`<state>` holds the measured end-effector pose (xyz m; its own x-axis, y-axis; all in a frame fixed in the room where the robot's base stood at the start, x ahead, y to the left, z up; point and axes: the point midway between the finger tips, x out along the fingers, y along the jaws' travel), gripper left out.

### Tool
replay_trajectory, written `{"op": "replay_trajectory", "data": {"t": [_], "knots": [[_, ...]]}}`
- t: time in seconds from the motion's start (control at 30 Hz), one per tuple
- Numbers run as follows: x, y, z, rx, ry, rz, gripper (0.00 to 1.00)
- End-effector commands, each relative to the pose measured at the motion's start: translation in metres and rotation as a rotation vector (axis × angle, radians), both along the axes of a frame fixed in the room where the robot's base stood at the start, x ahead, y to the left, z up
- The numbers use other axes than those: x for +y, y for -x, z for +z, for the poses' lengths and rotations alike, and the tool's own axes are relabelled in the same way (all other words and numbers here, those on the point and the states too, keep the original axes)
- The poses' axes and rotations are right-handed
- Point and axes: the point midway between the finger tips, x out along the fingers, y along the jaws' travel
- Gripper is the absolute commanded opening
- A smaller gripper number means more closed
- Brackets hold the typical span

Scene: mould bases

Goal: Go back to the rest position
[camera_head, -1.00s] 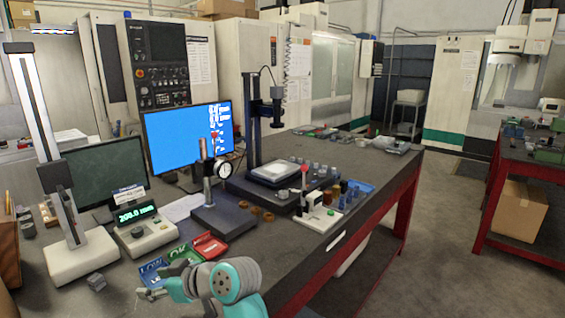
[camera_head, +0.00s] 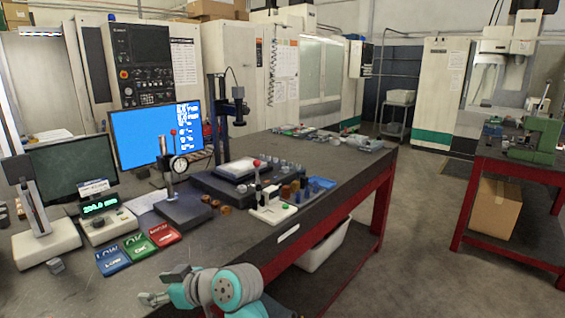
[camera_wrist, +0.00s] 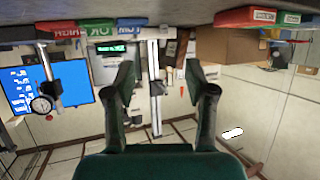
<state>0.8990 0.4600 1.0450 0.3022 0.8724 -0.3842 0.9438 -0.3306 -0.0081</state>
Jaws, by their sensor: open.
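My gripper (camera_head: 152,299) shows at the lower left of the head view, at the end of my teal and grey arm, in front of the table's near edge. In the wrist view, my gripper (camera_wrist: 160,82) has its two dark fingers spread wide with nothing between them. It is apart from the blue LOW tray (camera_head: 113,261), the green OK tray (camera_head: 138,245) and the red tray (camera_head: 164,235), which lie in a row on the dark table (camera_head: 222,246).
A height gauge (camera_head: 45,243), a digital readout (camera_head: 108,224) and a dial gauge stand (camera_head: 182,211) stand on the table. A monitor (camera_head: 157,133) is behind them. A red-framed bench (camera_head: 507,225) with a cardboard box (camera_head: 494,207) is at right. The floor (camera_head: 410,235) between is clear.

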Motion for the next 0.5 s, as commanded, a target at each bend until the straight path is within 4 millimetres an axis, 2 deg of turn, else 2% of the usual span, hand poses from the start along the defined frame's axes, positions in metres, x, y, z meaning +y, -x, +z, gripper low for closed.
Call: {"op": "replay_trajectory", "data": {"t": [0.23,0.5], "knots": [[-0.018,0.0,-0.027,0.017,-0.008,-0.057,0.55],[-0.052,0.003,-0.076,0.046,-0.017,-0.161,0.55]]}}
